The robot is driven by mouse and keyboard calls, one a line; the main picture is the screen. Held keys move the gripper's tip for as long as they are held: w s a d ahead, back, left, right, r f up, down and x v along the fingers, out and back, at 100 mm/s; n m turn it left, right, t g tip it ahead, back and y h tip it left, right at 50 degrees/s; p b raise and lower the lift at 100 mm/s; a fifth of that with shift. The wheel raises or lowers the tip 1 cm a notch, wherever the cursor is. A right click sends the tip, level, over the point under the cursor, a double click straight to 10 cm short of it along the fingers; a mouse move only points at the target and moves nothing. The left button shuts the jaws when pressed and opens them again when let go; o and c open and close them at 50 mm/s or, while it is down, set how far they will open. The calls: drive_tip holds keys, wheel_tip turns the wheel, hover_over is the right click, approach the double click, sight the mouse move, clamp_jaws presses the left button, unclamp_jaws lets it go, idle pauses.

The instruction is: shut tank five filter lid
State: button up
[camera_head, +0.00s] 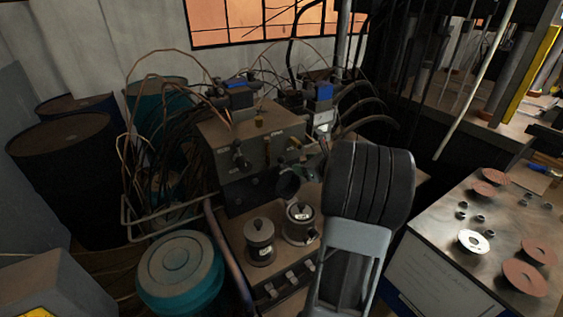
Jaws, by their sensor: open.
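Two small grey metal canisters stand on the front shelf of the hydraulic unit. The left canister (260,241) has a flat top with a knob and looks covered. The right canister (299,224) has a pale label with lettering too small to read. A dark round piece (288,183) stands tilted up just behind the right canister; it may be a raised lid, but I cannot tell for sure. No tank number is readable.
A control box (252,140) with hoses and valves stands behind the canisters. A teal drum (180,268) is at front left, with dark barrels (62,150) behind. At right, a metal table (455,255) carries flap discs (525,277) and small nuts.

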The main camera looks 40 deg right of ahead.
sight(284, 160)
drive_tip(key=p+x, duration=0.1)
drive_tip(key=x, duration=1.1)
drive_tip(key=shift+w+a+f, duration=0.15)
drive_tip(key=shift+w, duration=0.05)
clamp_jaws()
